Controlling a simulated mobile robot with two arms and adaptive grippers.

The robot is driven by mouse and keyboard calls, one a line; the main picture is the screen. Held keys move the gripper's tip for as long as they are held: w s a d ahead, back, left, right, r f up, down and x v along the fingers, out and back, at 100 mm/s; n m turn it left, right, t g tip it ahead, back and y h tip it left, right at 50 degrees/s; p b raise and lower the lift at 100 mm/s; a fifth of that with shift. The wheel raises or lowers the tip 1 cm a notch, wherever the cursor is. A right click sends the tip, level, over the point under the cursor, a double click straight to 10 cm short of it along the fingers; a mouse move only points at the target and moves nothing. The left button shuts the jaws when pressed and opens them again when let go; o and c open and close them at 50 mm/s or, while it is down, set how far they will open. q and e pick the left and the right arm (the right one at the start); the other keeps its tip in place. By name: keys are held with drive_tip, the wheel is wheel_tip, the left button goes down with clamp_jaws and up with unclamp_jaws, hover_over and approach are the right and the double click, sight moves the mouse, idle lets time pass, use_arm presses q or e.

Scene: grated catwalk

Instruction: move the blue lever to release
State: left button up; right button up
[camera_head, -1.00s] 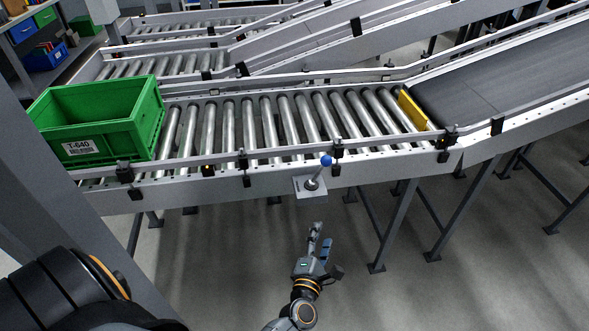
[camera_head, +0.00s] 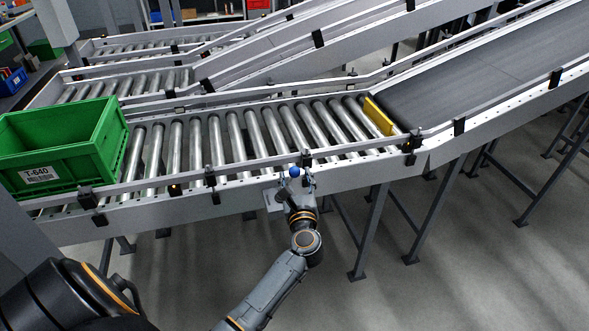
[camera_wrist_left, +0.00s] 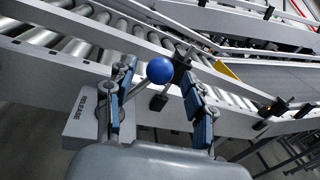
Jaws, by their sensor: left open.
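The blue lever's ball knob (camera_head: 294,171) shows at the conveyor's front rail in the head view. A plate marked RELEASE (camera_wrist_left: 86,112) is beside the left finger. My left gripper (camera_head: 296,183) is open around the knob, with a finger on each side. In the left wrist view the left gripper (camera_wrist_left: 160,105) shows gaps between the ball and the right finger; contact on the left side is unclear. My right gripper is not in view.
A green crate T-640 (camera_head: 70,150) stands on the roller conveyor (camera_head: 215,145) at the left. A yellow stop plate (camera_head: 378,116) stands where the rollers meet the dark belt (camera_head: 460,75). The conveyor's front rail (camera_head: 140,208) runs just behind the gripper. Open floor lies in front.

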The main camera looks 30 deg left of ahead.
use_arm(q)
drive_tip(key=shift+x, duration=1.5)
drive_tip(key=shift+c, duration=0.2)
clamp_jaws()
